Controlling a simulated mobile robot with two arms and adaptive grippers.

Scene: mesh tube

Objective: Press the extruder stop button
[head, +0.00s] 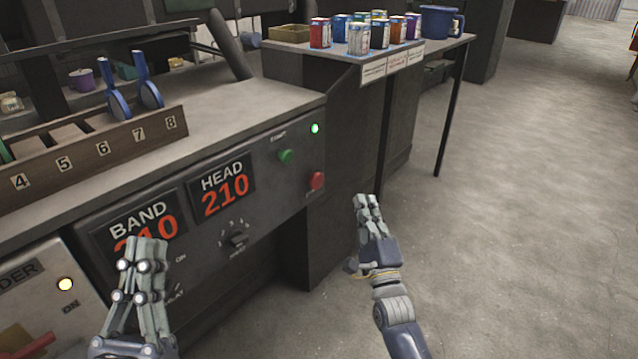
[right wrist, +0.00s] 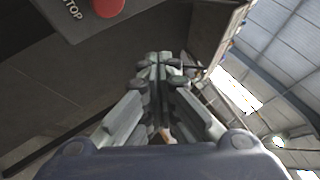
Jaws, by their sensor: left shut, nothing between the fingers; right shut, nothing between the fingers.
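The red stop button (head: 316,181) is on the right end of the dark extruder control panel in the head view. It also shows at the top of the right wrist view (right wrist: 108,6), beside the letters "STOP". My right gripper (head: 367,200) is shut and empty, to the right of the red button and a little lower in the picture, apart from it. In the right wrist view its closed fingers (right wrist: 159,60) point up the picture, below and right of the button. My left gripper (head: 146,245) is shut and empty in front of the panel's left part, covering some of the BAND display.
A green start button (head: 285,156), a lit green lamp (head: 315,128) and a speed knob (head: 236,239) are on the panel. A numbered wooden rack (head: 100,150) sits above. A table (head: 455,45) with several cans stands behind. Floor at right is clear.

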